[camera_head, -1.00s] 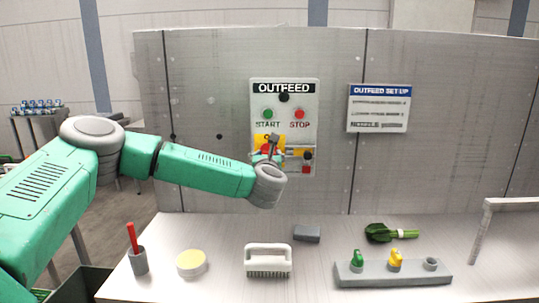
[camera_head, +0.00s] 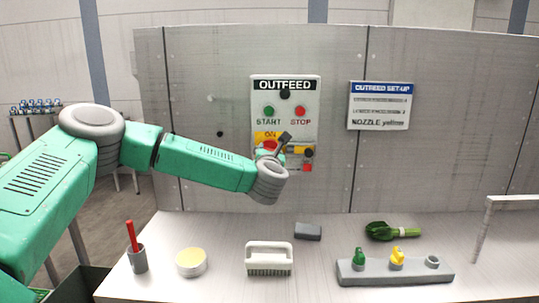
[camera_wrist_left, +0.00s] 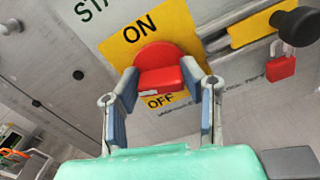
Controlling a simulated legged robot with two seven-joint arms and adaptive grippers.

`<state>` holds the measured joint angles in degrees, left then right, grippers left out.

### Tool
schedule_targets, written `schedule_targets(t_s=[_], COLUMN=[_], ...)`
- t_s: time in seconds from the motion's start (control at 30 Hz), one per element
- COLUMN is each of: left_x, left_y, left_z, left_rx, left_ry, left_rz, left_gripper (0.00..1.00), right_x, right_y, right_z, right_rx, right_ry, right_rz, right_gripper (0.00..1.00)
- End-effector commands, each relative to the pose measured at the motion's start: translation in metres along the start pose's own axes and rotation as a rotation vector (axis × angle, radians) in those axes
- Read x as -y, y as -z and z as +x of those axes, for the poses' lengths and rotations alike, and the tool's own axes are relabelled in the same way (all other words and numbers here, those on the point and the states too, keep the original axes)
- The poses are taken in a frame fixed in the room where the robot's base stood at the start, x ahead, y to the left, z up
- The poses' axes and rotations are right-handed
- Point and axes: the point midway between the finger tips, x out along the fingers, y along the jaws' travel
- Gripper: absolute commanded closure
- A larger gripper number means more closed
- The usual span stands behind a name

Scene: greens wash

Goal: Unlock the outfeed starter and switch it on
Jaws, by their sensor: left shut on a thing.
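The outfeed starter panel (camera_head: 301,100) is on the grey wall, with a green START button (camera_head: 268,111), a red STOP button (camera_head: 301,111) and a yellow ON/OFF plate. In the left wrist view, the red rotary switch (camera_wrist_left: 160,68) sits between the ON and OFF labels. My left gripper (camera_wrist_left: 165,90) is shut on this switch, one finger on each side. A yellow bar with a black knob (camera_wrist_left: 298,25) lies to the right of the switch. A red padlock (camera_wrist_left: 281,66) hangs near that knob; its shackle's hold is unclear. My right gripper is out of view.
A set-up sign (camera_head: 380,106) is right of the panel. On the bench (camera_head: 225,282) below are a red-handled tool in a cup (camera_head: 138,258), a yellow-topped tub (camera_head: 191,262), a brush (camera_head: 269,258), greens (camera_head: 385,231) and a nozzle rack (camera_head: 395,272).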

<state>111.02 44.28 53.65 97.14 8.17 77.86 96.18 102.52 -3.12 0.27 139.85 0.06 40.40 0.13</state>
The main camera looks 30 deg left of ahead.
Motion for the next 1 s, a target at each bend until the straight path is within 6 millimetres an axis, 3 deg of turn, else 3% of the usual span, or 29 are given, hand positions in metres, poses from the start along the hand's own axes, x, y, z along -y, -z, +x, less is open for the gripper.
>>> schedule_targets(t_s=[0.43,1.0], left_x=[-0.0012,0.0011], left_y=[-0.0067,-0.0075], left_z=[0.0024,0.0022], left_rx=[0.01,0.01], left_ry=[-0.008,-0.009], left_rz=[0.422,0.956], left_gripper=[0.93,0.93], right_x=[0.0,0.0], right_y=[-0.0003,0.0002], right_z=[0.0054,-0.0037], right_rx=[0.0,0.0], right_ry=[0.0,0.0], right_rz=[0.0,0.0], right_gripper=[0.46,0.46])
